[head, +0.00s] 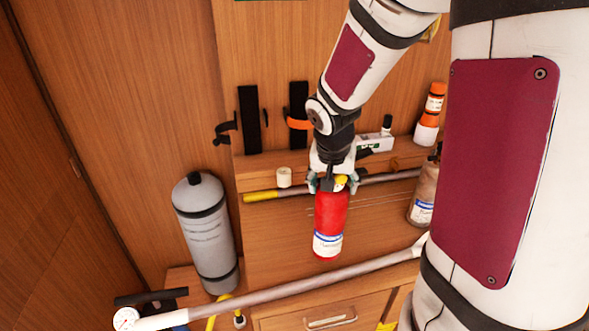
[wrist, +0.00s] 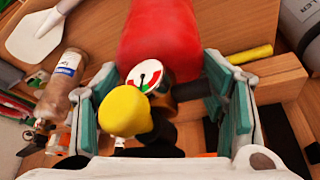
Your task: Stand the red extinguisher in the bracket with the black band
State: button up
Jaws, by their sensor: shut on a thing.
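The red extinguisher (head: 330,222) hangs upright from my gripper (head: 333,184) in the head view, in front of the wooden shelf. My gripper is shut on its top, near the yellow knob. In the wrist view the red body (wrist: 163,42), the round gauge (wrist: 147,76) and the yellow knob (wrist: 124,111) lie between the finger pads (wrist: 160,105). The bracket with the black band (head: 249,120) is on the back wall, left of my gripper. A second bracket with an orange band (head: 298,116) is to its right, partly near my arm.
A grey cylinder (head: 206,232) stands at left. A long pole (head: 290,286) crosses in front, and a yellow-ended pole (head: 263,196) lies by the shelf. A small white roll (head: 284,177) sits on the ledge below the brackets. A brown bottle (head: 423,197) stands at right.

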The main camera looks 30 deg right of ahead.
jog(key=w+d+f+p, duration=0.1)
jog(key=w+f, duration=0.2)
jog(key=w, duration=0.2)
jog(key=shift+d+f, duration=0.2)
jog(key=shift+f, duration=0.2)
dwell(0.4)
jog(key=o, duration=2)
jog(key=shift+s+f, duration=0.1)
jog(key=shift+f, duration=0.1)
jog(key=shift+c, duration=0.2)
